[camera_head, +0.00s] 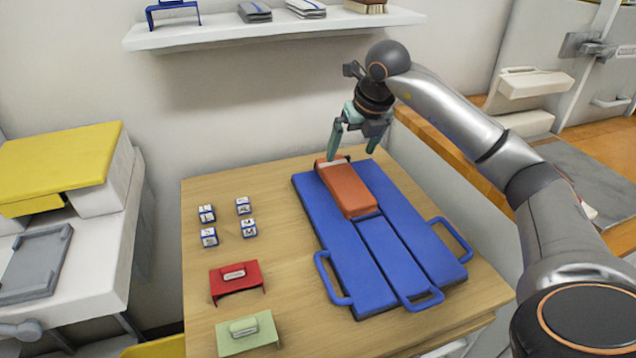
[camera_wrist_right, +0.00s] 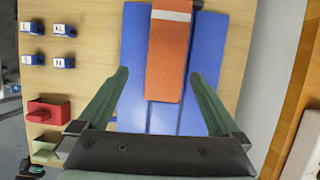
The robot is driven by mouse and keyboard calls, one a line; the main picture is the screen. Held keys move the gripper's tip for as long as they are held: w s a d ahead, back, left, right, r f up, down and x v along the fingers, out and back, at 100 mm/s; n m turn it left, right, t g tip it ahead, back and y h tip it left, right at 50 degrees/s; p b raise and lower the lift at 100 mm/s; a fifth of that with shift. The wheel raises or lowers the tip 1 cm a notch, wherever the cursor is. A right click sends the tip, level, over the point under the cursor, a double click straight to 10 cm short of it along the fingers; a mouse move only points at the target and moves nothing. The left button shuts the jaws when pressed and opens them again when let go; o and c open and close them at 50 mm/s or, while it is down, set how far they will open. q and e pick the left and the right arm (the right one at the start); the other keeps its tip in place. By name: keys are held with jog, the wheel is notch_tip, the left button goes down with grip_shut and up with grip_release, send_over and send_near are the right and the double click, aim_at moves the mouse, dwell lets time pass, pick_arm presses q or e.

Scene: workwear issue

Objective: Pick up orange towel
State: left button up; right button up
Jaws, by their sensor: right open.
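The orange towel (camera_head: 346,189) is a long folded block with a pale band at its far end. It lies on the blue board (camera_head: 345,258) on the wooden table. In the right wrist view the orange towel (camera_wrist_right: 168,62) lies ahead, between the lines of the two fingers. My right gripper (camera_head: 352,150) is open and empty, above the far end of the towel. In the wrist view the right gripper's fingers (camera_wrist_right: 158,88) are spread wider than the towel, and I see no contact. My left gripper is not in view.
Several small labelled blocks (camera_head: 208,237), a red holder (camera_head: 237,280) and a green holder (camera_head: 248,332) stand on the table's left side. A shelf (camera_head: 270,27) with folded cloths is on the wall. A wooden counter (camera_head: 440,150) edges the right. Bare table (camera_head: 285,235) lies between.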

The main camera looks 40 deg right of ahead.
send_over(344, 179)
jog(key=s, duration=0.2)
jog(key=f, duration=0.6)
jog(key=shift+a+b, duration=0.3)
jog(key=shift+a, duration=0.05)
jog(key=shift+s+x, duration=0.15)
jog(key=shift+x, duration=1.2)
jog(key=shift+s+x, duration=0.1)
jog(key=shift+x, duration=1.25)
jog(key=shift+d, duration=0.15)
jog(key=shift+c, duration=0.4)
jog(key=shift+h, duration=0.3)
jog(key=c, duration=0.9)
jog(key=shift+c, duration=0.2)
jog(key=shift+r, duration=0.1)
